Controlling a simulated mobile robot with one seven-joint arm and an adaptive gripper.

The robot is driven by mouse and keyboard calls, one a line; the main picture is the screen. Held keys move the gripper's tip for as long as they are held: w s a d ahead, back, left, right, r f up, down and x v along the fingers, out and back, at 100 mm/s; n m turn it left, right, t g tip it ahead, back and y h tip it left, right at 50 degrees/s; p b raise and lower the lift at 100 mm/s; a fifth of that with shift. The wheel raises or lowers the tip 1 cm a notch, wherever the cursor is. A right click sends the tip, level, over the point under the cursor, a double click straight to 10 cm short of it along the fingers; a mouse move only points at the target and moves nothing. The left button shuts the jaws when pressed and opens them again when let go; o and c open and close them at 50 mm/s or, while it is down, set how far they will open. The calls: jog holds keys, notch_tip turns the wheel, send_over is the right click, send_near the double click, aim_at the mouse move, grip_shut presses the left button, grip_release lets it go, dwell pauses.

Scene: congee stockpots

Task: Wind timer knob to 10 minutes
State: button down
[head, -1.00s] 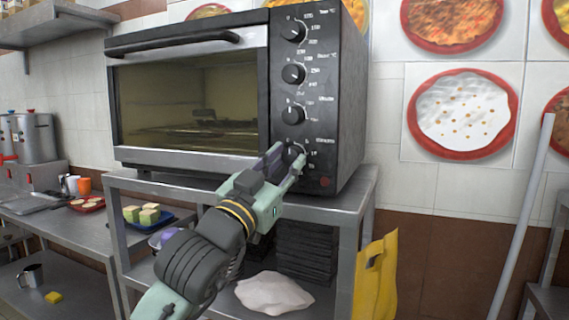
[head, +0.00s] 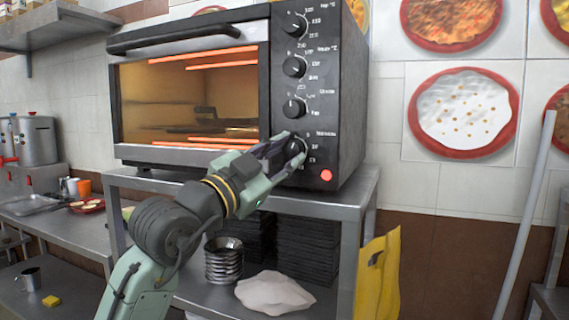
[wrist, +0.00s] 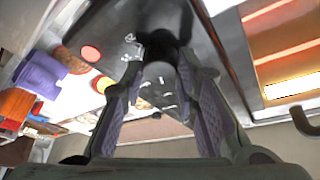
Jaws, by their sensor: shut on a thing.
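The black toaster oven (head: 341,110) stands on a grey metal stand. Its control panel carries a column of black knobs, and the bottom one is the timer knob (head: 297,145). My gripper (head: 285,148) reaches that knob from the lower left and is shut on it. In the wrist view the knob (wrist: 158,72) sits between the two finger pads, partly hidden by them. The heating bars (head: 215,60) glow orange, and a red lamp (head: 326,175) is lit below the knob. The knob's exact pointer position cannot be read.
The grey stand (head: 345,190) has dark stacked trays, metal bowls (head: 223,262) and a whitish lump (head: 275,293) on its lower shelf. A yellow bag (head: 378,275) hangs at its right side. A pale pole (head: 525,220) leans further right.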

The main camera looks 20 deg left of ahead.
jog(key=m+g, duration=0.1)
jog(key=m, duration=0.1)
jog(key=m+g, duration=0.1)
jog(key=m, duration=0.2)
jog(key=m+h, duration=0.1)
jog(key=m, duration=0.1)
jog(key=shift+r+m+g+p, duration=0.3)
jog(key=shift+r+g+p, duration=0.05)
jog(key=shift+g, duration=0.05)
jog(key=m+g+p, duration=0.1)
jog(key=m, duration=0.2)
jog(key=shift+a+m+y, duration=0.1)
jog(key=shift+m+y, duration=0.2)
jog(key=shift+m, duration=0.1)
jog(key=shift+m+g, duration=0.3)
jog(key=c, duration=1.2)
grip_release()
jog(key=shift+c, duration=0.2)
jog(key=v, duration=1.2)
